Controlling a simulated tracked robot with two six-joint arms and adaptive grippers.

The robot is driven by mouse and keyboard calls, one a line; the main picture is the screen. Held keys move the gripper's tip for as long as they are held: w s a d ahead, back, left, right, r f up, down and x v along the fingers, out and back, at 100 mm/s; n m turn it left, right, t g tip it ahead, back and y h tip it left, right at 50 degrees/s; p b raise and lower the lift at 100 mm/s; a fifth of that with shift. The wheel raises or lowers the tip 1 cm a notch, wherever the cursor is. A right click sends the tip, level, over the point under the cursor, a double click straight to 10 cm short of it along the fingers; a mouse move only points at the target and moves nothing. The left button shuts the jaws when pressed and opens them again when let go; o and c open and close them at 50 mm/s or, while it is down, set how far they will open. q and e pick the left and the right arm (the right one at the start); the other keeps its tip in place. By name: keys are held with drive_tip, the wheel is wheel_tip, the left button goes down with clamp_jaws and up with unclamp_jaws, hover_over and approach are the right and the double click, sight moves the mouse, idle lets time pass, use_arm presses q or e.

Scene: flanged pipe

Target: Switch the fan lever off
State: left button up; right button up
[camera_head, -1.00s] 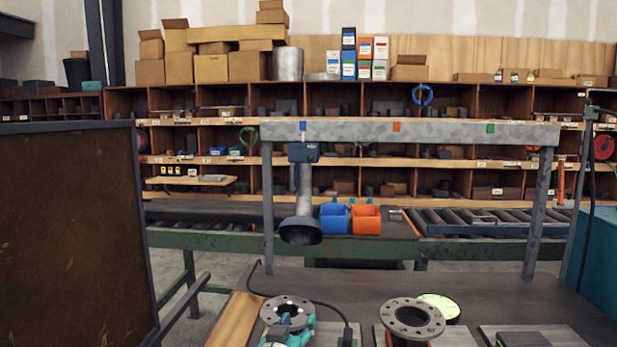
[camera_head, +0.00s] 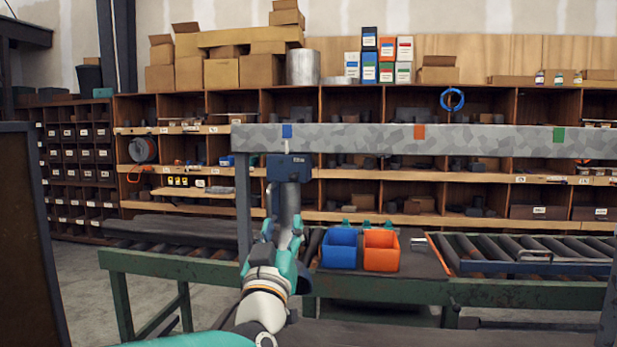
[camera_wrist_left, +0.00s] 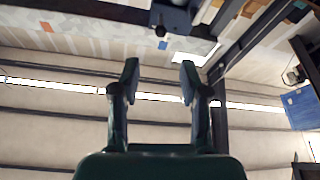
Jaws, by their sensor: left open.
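The blue-grey fan box (camera_head: 289,168) hangs under the grey speckled beam, below its blue tag. A small pale upright piece (camera_head: 287,146) stands on top of the box; I cannot tell whether it is the lever. The grey duct (camera_head: 287,202) runs down from the box, and its hood is mostly hidden behind my left arm. My left gripper (camera_head: 282,226) is open and empty, pointing up in front of the duct, below the box. In the left wrist view the open fingers (camera_wrist_left: 159,78) point toward a dark box (camera_wrist_left: 176,16) at the top edge, apart from it. My right gripper is out of view.
The beam (camera_head: 360,138) crosses above my gripper on a left post (camera_head: 243,190). A blue bin (camera_head: 340,248) and an orange bin (camera_head: 381,250) stand to the right on the green-framed conveyor bench. A dark panel (camera_head: 22,240) stands at the far left.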

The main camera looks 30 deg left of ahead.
sight(294, 177)
use_arm(q)
drive_tip(key=p+x, duration=0.2)
drive_tip(key=x, duration=0.3)
drive_tip(key=p+x, duration=0.2)
drive_tip(key=x, duration=0.4)
drive_tip(key=p+x, duration=0.2)
drive_tip(key=x, duration=0.3)
drive_tip(key=shift+a+r, duration=0.2)
drive_tip(key=shift+r, duration=0.2)
drive_tip(key=shift+w+a+r, duration=0.1)
drive_tip(key=shift+w+a, duration=0.15)
drive_tip(key=shift+w, duration=0.25)
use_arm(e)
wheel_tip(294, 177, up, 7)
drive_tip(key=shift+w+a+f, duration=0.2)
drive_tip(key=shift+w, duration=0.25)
use_arm(q)
clamp_jaws()
